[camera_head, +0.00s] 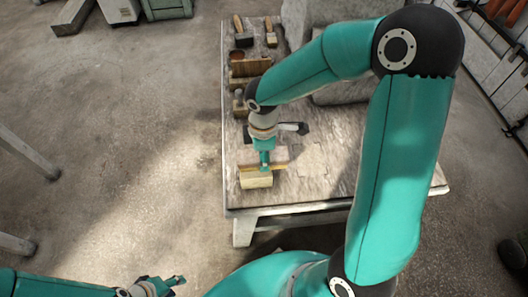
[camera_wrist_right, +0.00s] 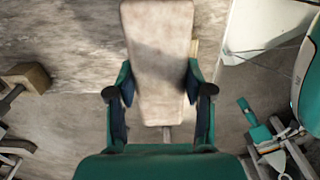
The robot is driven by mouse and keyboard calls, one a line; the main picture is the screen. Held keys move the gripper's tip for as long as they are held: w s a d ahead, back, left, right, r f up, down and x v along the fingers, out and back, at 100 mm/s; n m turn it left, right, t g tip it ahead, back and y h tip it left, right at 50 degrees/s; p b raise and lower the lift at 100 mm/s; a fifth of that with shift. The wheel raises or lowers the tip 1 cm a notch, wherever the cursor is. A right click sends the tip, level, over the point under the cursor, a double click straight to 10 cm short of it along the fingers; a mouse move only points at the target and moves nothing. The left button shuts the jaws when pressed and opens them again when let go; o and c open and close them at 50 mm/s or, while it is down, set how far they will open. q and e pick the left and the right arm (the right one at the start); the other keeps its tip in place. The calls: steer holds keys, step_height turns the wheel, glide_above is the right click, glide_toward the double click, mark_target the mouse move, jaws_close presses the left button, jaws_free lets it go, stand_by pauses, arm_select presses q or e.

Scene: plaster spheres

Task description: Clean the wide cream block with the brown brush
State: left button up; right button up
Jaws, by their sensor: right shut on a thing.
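The wide cream block (camera_head: 256,181) lies near the table's front left corner. My right gripper (camera_head: 265,160) points down just behind and above it. It is shut on the brown brush (camera_head: 279,166), a narrow brown strip beside the block's back edge; whether they touch is unclear. In the right wrist view the brush's long pale back (camera_wrist_right: 160,60) stands between the two fingers of my right gripper (camera_wrist_right: 160,95). My left gripper (camera_head: 165,284) is empty and open at the bottom left, away from the table; it also shows in the right wrist view (camera_wrist_right: 278,140).
The worn table (camera_head: 310,185) has a free patch right of the block. A dark-headed mallet (camera_head: 297,128) lies behind my right gripper. Several brushes and wooden tools (camera_head: 250,67) line the left side. A large grey block (camera_head: 345,92) stands behind my right arm.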

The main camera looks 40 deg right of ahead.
mark_target(252, 155)
steer(key=shift+a, duration=0.1)
steer(key=shift+w+a, duration=0.6)
steer(key=shift+a, duration=0.3)
steer(key=shift+w+a, duration=0.6)
steer(key=shift+a, duration=0.3)
steer(key=shift+r, duration=0.1)
steer(key=shift+s+d+r+p, duration=0.4)
steer(key=shift+d+r+p, duration=0.15)
steer(key=shift+d, duration=0.1)
steer(key=shift+s+d+r, duration=0.15)
steer(key=shift+s+d, duration=0.05)
steer(key=shift+d, duration=0.1)
steer(key=shift+r+p, duration=1.1)
steer(key=shift+r, duration=0.15)
